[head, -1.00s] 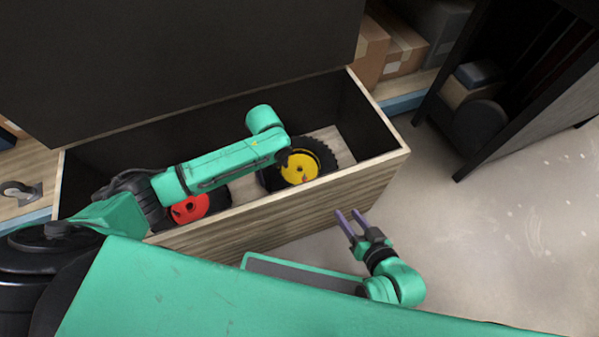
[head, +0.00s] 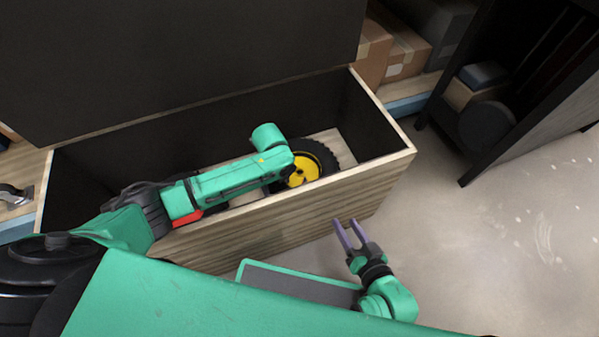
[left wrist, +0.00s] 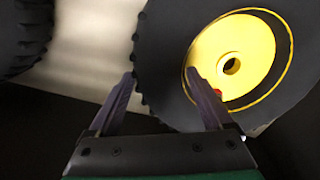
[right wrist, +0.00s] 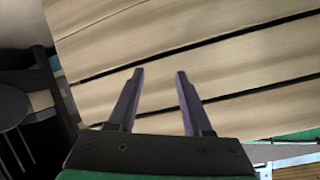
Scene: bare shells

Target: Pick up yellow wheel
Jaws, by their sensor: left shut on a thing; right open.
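The yellow wheel (head: 305,170), a black tyre with a yellow hub, is in the right part of the open wooden box (head: 290,205). It also fills much of the left wrist view (left wrist: 240,55). My left gripper (left wrist: 165,85) is shut on the tyre, with one finger on the tread side and one over the side face near the hub. In the head view my left forearm hides the left gripper's fingers and part of the wheel. My right gripper (head: 347,236) is open and empty outside the box, in front of its wooden wall; it also shows in the right wrist view (right wrist: 157,103).
A red wheel (head: 187,217) lies in the box to the left, mostly hidden under my left arm. A dark panel (head: 180,60) stands behind the box. Cardboard boxes (head: 403,55) sit behind at right, beside a black shelf frame (head: 500,150). The floor at right is clear.

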